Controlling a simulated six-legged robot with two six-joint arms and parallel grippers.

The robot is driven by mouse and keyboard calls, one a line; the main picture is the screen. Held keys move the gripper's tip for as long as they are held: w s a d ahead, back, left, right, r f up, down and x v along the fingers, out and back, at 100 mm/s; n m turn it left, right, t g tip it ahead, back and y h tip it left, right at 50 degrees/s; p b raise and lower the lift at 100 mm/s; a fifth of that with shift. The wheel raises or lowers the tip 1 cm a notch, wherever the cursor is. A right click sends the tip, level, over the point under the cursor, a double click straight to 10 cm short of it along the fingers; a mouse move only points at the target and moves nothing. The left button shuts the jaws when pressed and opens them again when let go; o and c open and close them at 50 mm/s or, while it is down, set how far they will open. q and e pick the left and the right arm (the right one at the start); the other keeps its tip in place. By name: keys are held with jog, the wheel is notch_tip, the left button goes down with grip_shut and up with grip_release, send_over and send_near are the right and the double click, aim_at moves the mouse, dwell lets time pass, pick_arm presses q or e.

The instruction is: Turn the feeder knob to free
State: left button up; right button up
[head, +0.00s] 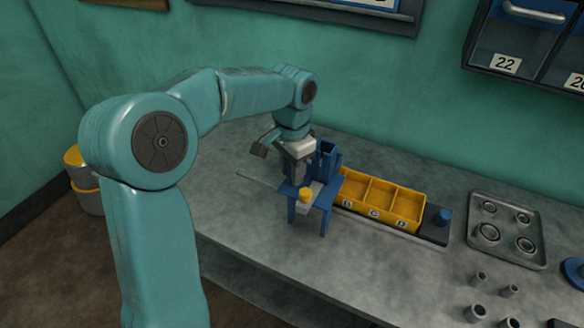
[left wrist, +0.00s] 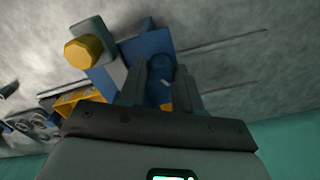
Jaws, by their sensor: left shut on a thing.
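The blue feeder (head: 325,195) stands on the grey bench, left of a yellow bin; it also shows in the left wrist view (left wrist: 146,44). A yellow cap (head: 305,194) sits on a grey block at its front and shows in the left wrist view (left wrist: 84,51). My left gripper (head: 302,178) is down at the feeder, behind the cap. In the left wrist view its fingers (left wrist: 161,82) are shut on a dark blue round knob (left wrist: 161,66) with a small pale mark. In the head view the gripper hides this knob. My right gripper is not in view.
The yellow bin (head: 381,201) has three compartments and stands right of the feeder. A dark blue knob-like piece (head: 443,216) is at its right end. A metal tray (head: 506,229) with several rings lies further right. Small cylinders stand at the front right.

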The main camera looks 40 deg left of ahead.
pick_arm(q)
jog(key=n, duration=0.6)
jog(key=shift+w+r, duration=0.1)
jog(key=n, duration=0.6)
jog(key=shift+r, duration=0.1)
dwell(0.5)
jog(key=o, duration=1)
jog(key=shift+o, duration=0.2)
jog(key=shift+d+f, duration=0.1)
jog(key=shift+f, duration=0.1)
